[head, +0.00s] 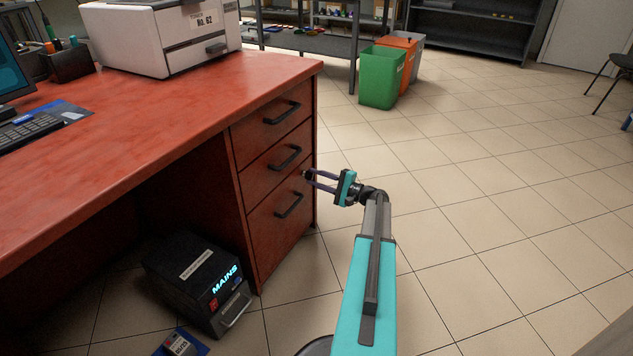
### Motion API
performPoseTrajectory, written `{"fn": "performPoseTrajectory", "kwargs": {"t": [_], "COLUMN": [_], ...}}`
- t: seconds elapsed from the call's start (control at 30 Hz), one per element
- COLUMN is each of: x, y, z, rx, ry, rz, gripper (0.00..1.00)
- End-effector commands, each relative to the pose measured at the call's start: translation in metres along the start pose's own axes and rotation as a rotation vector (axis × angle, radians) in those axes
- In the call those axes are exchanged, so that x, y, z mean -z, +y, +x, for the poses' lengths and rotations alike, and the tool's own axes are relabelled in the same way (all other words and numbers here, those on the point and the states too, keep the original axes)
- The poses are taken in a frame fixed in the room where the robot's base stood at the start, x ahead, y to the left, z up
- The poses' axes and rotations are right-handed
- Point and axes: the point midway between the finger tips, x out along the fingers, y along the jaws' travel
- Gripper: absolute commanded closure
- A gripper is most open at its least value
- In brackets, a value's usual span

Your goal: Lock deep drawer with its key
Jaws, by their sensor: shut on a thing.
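The deep drawer (268,233) is the tall bottom drawer of the red wooden desk unit, with a dark bar handle (289,205). It looks closed, its front flush with the drawers above. My gripper (308,177) reaches in from the right, with its fingertips at the upper right corner of the deep drawer's front. The fingers are shut on a small dark thing at the drawer front, which fits the key (304,173). The key is mostly hidden by the fingertips, and I cannot tell how far it is in the lock or how it is turned.
Two shallower closed drawers (272,115) sit above. A black box marked MAINS (196,280) stands on the floor left of the drawers. A printer (165,35) and keyboard (38,128) are on the desktop.

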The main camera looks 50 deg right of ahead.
Motion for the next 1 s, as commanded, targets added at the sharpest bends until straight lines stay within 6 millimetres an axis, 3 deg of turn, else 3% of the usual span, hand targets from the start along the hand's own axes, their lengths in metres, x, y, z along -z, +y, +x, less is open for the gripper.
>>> {"fn": "performPoseTrajectory", "kwargs": {"t": [0.5,1.0], "x": [0.0011,0.0007], "y": [0.0015,0.0001], "z": [-0.0001,0.0], "rx": [0.0,0.0], "ry": [0.002,0.002], "rz": [-0.374,-0.434], "gripper": [0.96,0.96]}}
